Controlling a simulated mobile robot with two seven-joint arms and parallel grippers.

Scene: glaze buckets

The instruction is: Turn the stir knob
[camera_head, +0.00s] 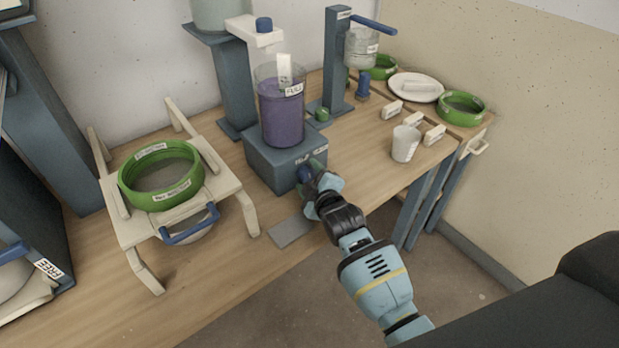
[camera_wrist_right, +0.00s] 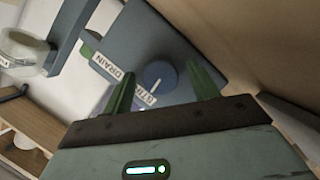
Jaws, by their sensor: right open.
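The stir knob (camera_wrist_right: 160,78) is a round blue dial with a white pointer line, on the front of a blue-grey base box (camera_head: 262,164). In the right wrist view a label partly covered by a finger sits beside it, and a DRAIN label (camera_wrist_right: 113,69) is further left. My right gripper (camera_wrist_right: 165,88) is open, with its two green fingers on either side of the knob. Contact cannot be told. In the head view the knob (camera_head: 304,174) is partly hidden by the gripper. A clear bucket of purple glaze (camera_head: 282,118) stands on the box. My left gripper is not in view.
A green-rimmed sieve (camera_head: 126,186) sits on a cream stand to the left. A white cup (camera_head: 405,144), small labelled blocks (camera_head: 434,135), a white plate (camera_head: 432,92) and another green sieve (camera_head: 484,116) are at the right. A grey mat (camera_head: 289,232) lies near the table's front edge.

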